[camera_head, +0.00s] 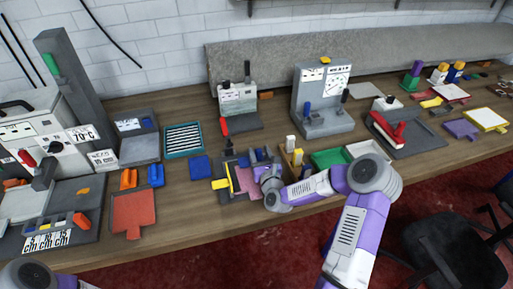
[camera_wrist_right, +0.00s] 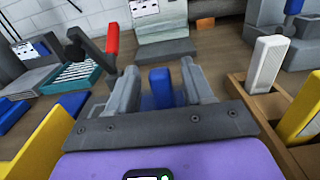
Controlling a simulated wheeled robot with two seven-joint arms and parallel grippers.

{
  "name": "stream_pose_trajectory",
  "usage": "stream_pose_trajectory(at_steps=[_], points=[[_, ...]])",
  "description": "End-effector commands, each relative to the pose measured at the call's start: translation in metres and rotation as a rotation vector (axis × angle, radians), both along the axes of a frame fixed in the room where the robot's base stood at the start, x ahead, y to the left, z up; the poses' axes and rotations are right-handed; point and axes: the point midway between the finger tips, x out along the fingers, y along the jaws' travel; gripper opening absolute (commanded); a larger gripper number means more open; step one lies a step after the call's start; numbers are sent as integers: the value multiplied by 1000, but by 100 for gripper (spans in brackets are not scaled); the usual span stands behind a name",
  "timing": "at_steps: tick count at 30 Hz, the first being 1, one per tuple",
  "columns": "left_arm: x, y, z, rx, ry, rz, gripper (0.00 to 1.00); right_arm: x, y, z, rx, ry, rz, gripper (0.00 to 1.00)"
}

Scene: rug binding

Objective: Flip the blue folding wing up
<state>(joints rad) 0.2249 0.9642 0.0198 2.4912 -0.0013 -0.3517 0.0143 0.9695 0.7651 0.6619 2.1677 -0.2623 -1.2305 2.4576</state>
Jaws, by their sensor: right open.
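The fixture (camera_head: 224,196) is a dark grey base on the table, with yellow, pink and blue parts on it. A small blue upright piece, which looks like the blue wing (camera_head: 244,161), stands at its back. My right gripper (camera_head: 259,168) is low over the right side of the fixture and partly covers it. In the right wrist view, the open fingers (camera_wrist_right: 160,84) point forward, and a blue piece (camera_wrist_right: 160,78) shows between them. I cannot tell whether they touch it. Only a part of my left arm shows at the bottom left; its gripper is out of view.
A blue square plate (camera_head: 200,167) lies left of the fixture. A grey device with a red handle (camera_head: 224,126) stands behind it. Wooden holders with a white and a yellow block (camera_head: 291,143) and a green tray (camera_head: 329,158) are close on the right.

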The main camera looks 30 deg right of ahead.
Motion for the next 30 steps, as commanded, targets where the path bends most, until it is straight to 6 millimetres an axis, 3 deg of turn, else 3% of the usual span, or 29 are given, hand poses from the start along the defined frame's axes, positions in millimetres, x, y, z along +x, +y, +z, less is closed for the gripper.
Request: stream_pose_trajectory(at_steps=[6,17,27,30], points=[[0,0,-2,0,-1,0,49,25,-5,0,0,-1,1,51],[0,0,-2,0,-1,0,49,30,-7,0,-1,1,1,51],[0,0,-2,0,0,0,49,30,-7,0,-1,1,1,2],[0,0,-2,0,0,0,49,30,-7,0,-1,1,1,0]])
